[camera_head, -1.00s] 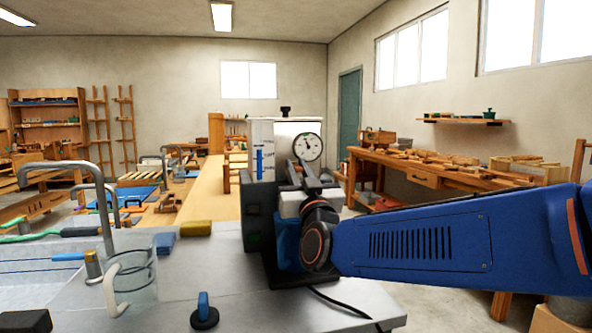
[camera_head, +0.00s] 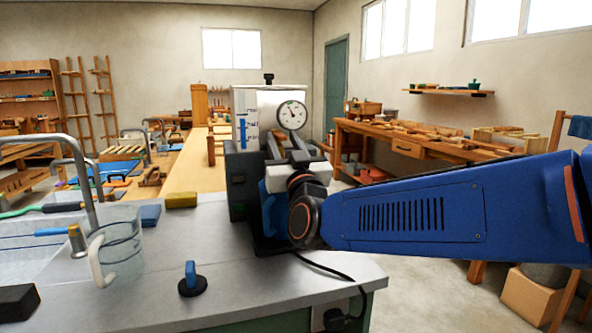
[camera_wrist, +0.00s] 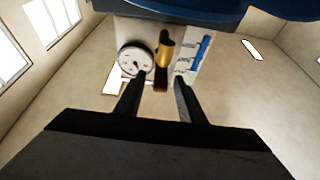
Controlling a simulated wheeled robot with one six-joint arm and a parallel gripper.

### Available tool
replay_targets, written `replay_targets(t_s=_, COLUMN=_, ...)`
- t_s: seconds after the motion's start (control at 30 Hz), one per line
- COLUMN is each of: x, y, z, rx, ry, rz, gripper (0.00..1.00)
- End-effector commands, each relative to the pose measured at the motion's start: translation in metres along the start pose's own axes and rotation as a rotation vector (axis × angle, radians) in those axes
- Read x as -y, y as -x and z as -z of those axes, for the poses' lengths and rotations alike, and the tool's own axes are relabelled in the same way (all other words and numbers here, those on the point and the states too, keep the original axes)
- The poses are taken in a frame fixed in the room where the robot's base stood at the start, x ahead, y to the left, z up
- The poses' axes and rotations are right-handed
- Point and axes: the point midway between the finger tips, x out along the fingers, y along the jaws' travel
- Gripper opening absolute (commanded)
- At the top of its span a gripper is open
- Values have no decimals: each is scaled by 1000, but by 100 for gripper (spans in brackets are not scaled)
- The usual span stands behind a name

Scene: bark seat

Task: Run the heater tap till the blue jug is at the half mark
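The heater (camera_head: 262,98) is a white box with a round dial and a blue sight strip, at the back of the grey counter. In the wrist view the heater (camera_wrist: 205,28) appears upside down, with its brass tap (camera_wrist: 164,52) between and just beyond my fingertips. My gripper (camera_head: 284,140) is in front of the heater, its two dark fingers apart.
A clear glass jug (camera_head: 120,245) stands by the sink at left. A black stopper with a blue handle (camera_head: 191,279), a blue sponge (camera_head: 150,214) and a yellow sponge (camera_head: 181,200) lie on the counter (camera_head: 230,288). A black cable crosses its right edge.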

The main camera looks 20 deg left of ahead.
Motion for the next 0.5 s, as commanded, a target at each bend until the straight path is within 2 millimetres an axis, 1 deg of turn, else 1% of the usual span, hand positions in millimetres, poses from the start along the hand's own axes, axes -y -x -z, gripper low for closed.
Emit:
replay_targets(t_s=0.03, x=0, y=10, z=1, rx=-1, ry=-1, rz=1, gripper=36)
replay_targets(t_s=0.5, x=0, y=104, z=1, rx=-1, ry=-2, rz=2, gripper=36)
